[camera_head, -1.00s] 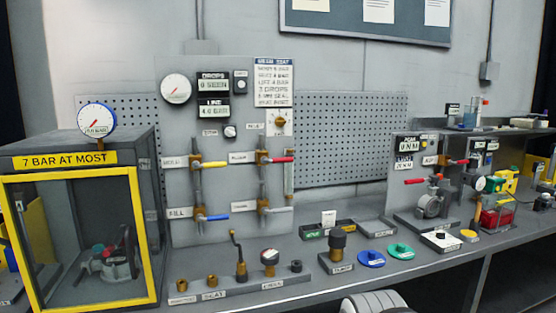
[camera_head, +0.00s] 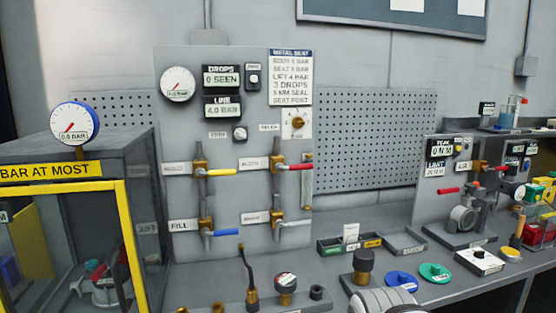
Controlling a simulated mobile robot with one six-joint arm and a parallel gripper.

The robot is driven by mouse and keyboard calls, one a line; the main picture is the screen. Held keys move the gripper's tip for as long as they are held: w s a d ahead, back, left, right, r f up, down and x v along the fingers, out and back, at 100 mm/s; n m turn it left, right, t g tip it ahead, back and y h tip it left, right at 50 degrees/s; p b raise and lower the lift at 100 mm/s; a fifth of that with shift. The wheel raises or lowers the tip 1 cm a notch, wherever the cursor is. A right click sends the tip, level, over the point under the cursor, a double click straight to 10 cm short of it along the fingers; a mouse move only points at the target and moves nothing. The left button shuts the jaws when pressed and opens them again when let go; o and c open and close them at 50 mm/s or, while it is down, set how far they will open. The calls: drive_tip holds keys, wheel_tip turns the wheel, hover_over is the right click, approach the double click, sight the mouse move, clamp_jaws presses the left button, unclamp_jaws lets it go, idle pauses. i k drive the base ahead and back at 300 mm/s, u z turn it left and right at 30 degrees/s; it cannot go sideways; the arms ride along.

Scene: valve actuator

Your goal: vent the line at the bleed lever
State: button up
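The valve panel (camera_head: 230,135) stands upright at the back, left of centre. It carries a red lever (camera_head: 299,167) at upper right, beside a blurred label (camera_head: 249,163) that seems to read BLEED. A yellow lever (camera_head: 221,172) is at upper left, a blue lever (camera_head: 226,232) at lower left by the FILL label, and a pale grey lever (camera_head: 297,223) at lower right. All four handles point right, roughly level. The LINE display (camera_head: 222,107) reads 4.0 BAR and the DROPS display (camera_head: 221,77) reads 0 SEEN. My gripper is not in view.
A yellow-framed test box (camera_head: 118,185) stands at left, its top gauge (camera_head: 75,122) reading 0.0 BAR. Blue (camera_head: 401,280) and green (camera_head: 434,272) rings lie at right.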

sight(279, 167)
drive_tip(key=i, duration=1.15)
drive_tip(key=z, duration=0.05)
